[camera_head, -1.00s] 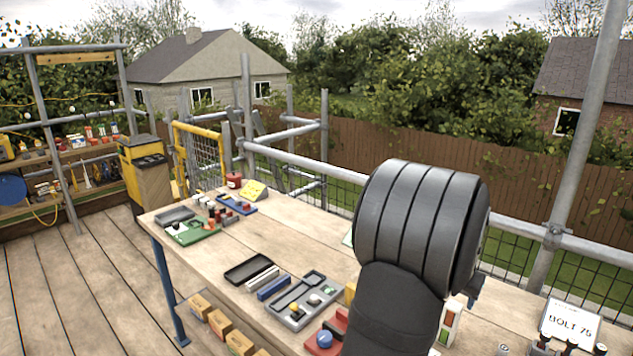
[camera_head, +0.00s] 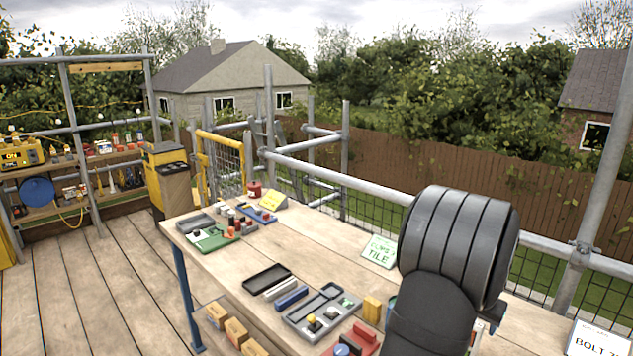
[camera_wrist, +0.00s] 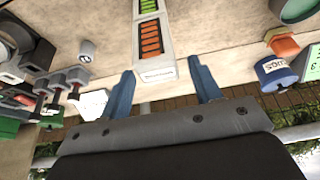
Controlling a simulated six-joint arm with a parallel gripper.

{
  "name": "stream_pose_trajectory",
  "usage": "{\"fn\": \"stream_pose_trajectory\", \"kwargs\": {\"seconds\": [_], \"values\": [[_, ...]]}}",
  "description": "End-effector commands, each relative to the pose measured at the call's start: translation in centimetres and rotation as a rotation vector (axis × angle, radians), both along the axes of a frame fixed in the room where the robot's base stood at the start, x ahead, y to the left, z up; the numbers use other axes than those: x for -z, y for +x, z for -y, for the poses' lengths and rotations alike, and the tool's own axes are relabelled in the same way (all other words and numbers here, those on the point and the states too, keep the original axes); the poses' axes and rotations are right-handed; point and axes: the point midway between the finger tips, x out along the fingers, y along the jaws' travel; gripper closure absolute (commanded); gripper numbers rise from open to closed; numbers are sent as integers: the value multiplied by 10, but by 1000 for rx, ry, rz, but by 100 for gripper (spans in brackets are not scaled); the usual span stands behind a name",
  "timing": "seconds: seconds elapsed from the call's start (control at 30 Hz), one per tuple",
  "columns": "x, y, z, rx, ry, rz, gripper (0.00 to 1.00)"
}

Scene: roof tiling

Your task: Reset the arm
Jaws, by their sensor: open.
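My gripper (camera_wrist: 164,92) shows in the wrist view with two blue fingers spread wide apart. Nothing is between the fingers. Beyond the fingertips a white holder with orange and green strips (camera_wrist: 151,40) lies on the wooden bench top. In the head view my dark arm stands over the right part of the workbench (camera_head: 215,262) and hides what is behind it. My gripper itself is mostly hidden there behind the arm.
The bench holds a black tray (camera_head: 266,278), a grey tray (camera_head: 322,312), a green tray (camera_head: 216,241), a red block (camera_head: 364,335) and a sign (camera_head: 379,251). A scaffold rail (camera_head: 370,187) runs behind.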

Motion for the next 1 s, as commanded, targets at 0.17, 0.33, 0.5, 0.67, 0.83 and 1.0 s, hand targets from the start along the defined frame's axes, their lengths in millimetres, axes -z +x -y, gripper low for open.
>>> {"fn": "stream_pose_trajectory", "kwargs": {"seconds": [0.17,0.33,0.5,0.67,0.83,1.0], "values": [[4,0,0,0,1,-1,42],[20,-1,-1,0,1,1,42],[-11,-9,-9,0,-2,3,42],[-37,-16,-17,0,-2,3,42],[-66,-25,-25,0,-3,3,42],[-86,-32,-32,0,1,-2,42]]}}
